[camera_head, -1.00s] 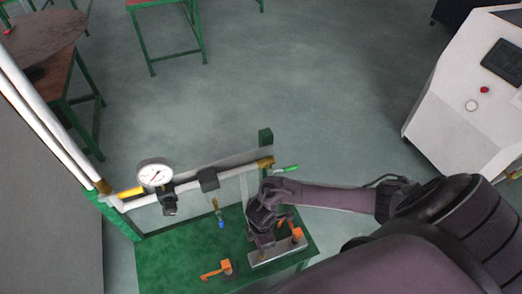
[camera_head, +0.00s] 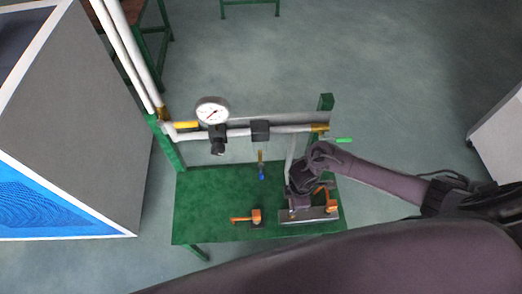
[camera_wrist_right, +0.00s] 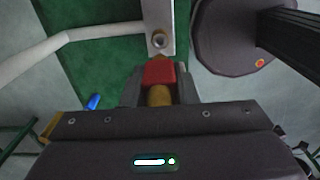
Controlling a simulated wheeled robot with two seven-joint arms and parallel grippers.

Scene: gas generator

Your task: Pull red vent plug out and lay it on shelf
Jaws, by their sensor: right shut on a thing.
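The red vent plug (camera_wrist_right: 160,74) shows in the right wrist view, with brass parts above and below its red body. My right gripper (camera_wrist_right: 158,85) is shut on it. A ringed round opening (camera_wrist_right: 158,40) in a pale metal piece lies just beyond the plug's tip; the tip looks apart from it. In the head view my right gripper (camera_head: 298,200) is low over the right part of the green shelf (camera_head: 205,200), by a silver bar (camera_head: 308,216); it hides the plug there. My left gripper is not in view.
Orange clamps (camera_head: 246,217) stand at the front and right. A blue-tipped piece (camera_head: 261,172) hangs from the pipe. The shelf's left half is clear.

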